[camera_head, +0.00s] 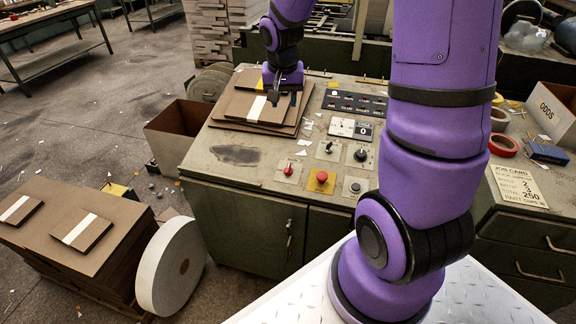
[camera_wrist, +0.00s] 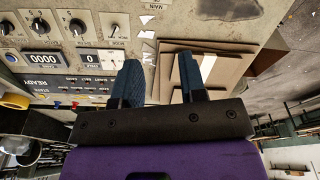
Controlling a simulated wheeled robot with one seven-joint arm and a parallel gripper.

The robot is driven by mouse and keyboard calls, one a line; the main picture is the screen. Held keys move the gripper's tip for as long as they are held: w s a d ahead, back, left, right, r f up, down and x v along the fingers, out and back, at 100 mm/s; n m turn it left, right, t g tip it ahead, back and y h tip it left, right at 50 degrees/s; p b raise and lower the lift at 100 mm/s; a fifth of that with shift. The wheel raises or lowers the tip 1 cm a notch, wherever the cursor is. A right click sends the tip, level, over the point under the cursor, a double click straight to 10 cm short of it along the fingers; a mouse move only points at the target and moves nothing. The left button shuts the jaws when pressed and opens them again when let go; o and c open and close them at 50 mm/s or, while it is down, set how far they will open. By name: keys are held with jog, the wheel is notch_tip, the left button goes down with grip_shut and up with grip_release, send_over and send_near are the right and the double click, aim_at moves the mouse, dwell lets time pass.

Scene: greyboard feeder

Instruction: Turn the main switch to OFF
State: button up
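The red rotary knob (camera_head: 288,170) sits on a pale plate at the front left of the sloping control panel; I take it for the main switch. Its exact pointing is too small to read. In the wrist view a MAIN label shows at the top edge, but the red knob itself is out of frame. My gripper (camera_head: 282,94) is open and empty, beyond the knob and over the cardboard stack end of the panel. Its two dark fingers stand well apart in the wrist view (camera_wrist: 159,62), with nothing between them.
Close to the red knob are a black lever switch (camera_head: 329,148), a black knob (camera_head: 361,154), a red button on yellow (camera_head: 321,178) and a grey button (camera_head: 354,187). Cardboard sheets (camera_head: 235,105) lie behind it. Paper scraps and a dark stain (camera_head: 236,155) mark the bare panel.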

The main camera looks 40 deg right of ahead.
aim_at(288, 167)
jog(key=w+d+f+m, duration=0.1)
jog(key=f, duration=0.8)
jog(key=w+d+f+m+g, duration=0.1)
jog(key=f, duration=0.8)
jog(key=w+d+f+m+y, duration=0.1)
jog(key=f, duration=0.9)
jog(key=shift+w+d+f, duration=0.1)
jog(key=shift+w+d, duration=0.1)
jog(key=shift+d, duration=0.2)
grip_shut()
